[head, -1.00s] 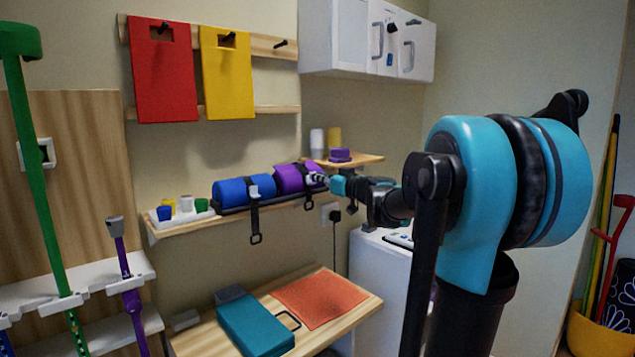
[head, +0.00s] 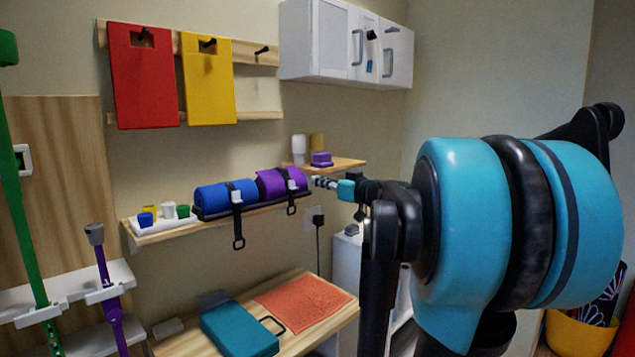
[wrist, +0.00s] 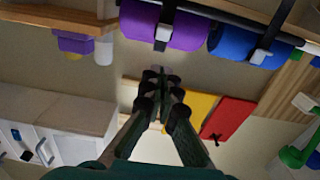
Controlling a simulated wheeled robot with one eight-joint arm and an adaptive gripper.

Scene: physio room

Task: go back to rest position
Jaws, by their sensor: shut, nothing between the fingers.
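My gripper (head: 324,183) is shut and empty. In the head view its fingertips are just right of the purple roll (head: 272,184), with a small gap between them in the picture. In the wrist view, which looks upside down, the fingers of my gripper (wrist: 161,78) come together in the middle with nothing between them. The blue roll (head: 222,196) lies beside the purple roll on the wall shelf, both held by black straps. My arm fills the right of the head view and hides part of the white cabinet below.
A small shelf (head: 345,164) with a purple block (head: 321,159) and cups is behind my gripper. A white wall cabinet (head: 318,42) hangs above. A lower wooden table (head: 338,318) holds a teal case (head: 238,328) and an orange mat (head: 303,303).

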